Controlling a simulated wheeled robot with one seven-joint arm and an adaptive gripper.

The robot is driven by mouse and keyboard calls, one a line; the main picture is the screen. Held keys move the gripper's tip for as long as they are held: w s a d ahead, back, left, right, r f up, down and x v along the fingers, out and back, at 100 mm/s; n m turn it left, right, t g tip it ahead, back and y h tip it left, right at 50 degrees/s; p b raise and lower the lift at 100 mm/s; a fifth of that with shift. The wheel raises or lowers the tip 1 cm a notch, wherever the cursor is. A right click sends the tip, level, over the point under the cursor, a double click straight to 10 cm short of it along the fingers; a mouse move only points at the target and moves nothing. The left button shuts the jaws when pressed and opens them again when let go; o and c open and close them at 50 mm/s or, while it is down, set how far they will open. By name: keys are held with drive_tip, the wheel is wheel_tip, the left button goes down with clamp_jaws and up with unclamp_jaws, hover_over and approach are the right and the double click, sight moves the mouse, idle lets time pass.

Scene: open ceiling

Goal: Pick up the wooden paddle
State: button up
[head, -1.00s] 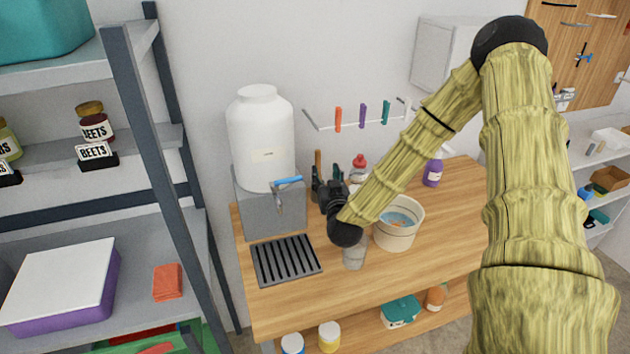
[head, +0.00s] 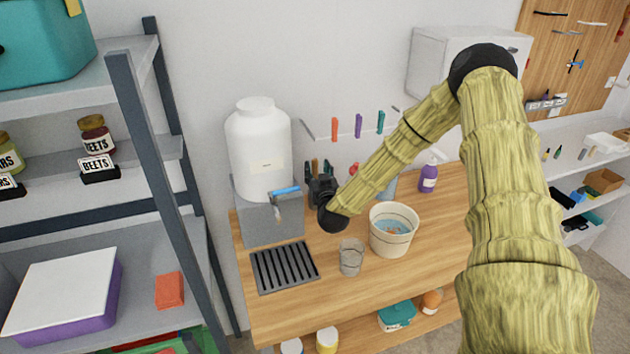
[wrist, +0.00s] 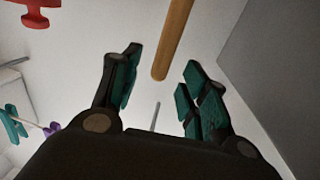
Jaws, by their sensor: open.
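The wooden paddle shows in the wrist view as a light brown rod-like handle (wrist: 174,40). It runs down from the top edge and its rounded end lies just above the gap between my fingers. My gripper (wrist: 155,82) is open and empty, with teal pads on both sides, and the handle is apart from both fingers. In the head view my gripper (head: 319,167) is by the wall, just right of the big white container. The paddle is hard to make out there, and its far end is outside the wrist view.
The white container (head: 258,150) with a blue-handled tap stands on a grey block left of my gripper. A clear cup (head: 350,257), a bucket (head: 393,229) and a purple bottle (head: 428,178) are on the wooden counter (head: 440,235). A rail with hanging clips (head: 357,126) is on the wall.

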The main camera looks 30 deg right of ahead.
drive_tip(key=shift+p+x, duration=0.3)
drive_tip(key=shift+x, duration=0.8)
clamp_jaws()
